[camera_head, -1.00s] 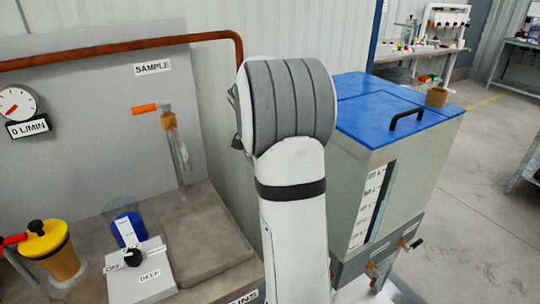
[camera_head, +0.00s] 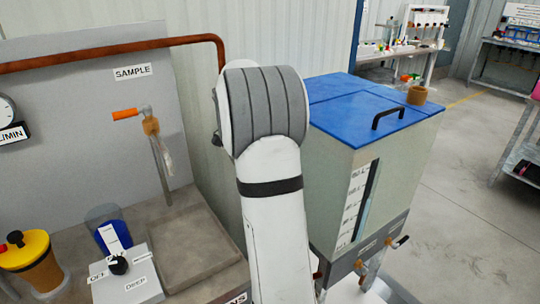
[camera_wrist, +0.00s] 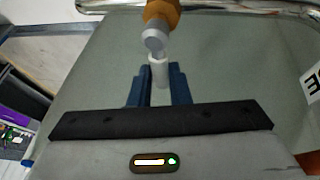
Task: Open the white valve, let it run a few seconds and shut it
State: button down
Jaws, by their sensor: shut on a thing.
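In the wrist view, the white valve's handle (camera_wrist: 158,73) is a short white lever below an orange-brown valve body (camera_wrist: 163,12). My gripper (camera_wrist: 161,82) has its two blue fingers on either side of this lever and is shut on it. The lever points down toward the gripper's palm. In the head view, my arm stands in the middle and my gripper is out of sight. I cannot make out the white valve there.
A pale tank (camera_head: 335,165) with a blue lid (camera_head: 365,105) stands right of my arm, with small fittings low on its front. At left are the SAMPLE panel (camera_head: 85,110), an orange-handled tap (camera_head: 150,125) and a yellow-topped container (camera_head: 32,262). Open floor lies at right.

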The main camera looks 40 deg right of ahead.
jog(key=shift+s+f, duration=0.1)
jog(key=c, duration=1.3)
grip_release()
jog(key=shift+c, duration=0.2)
jog(key=p+v, duration=0.1)
jog(key=v, duration=0.7)
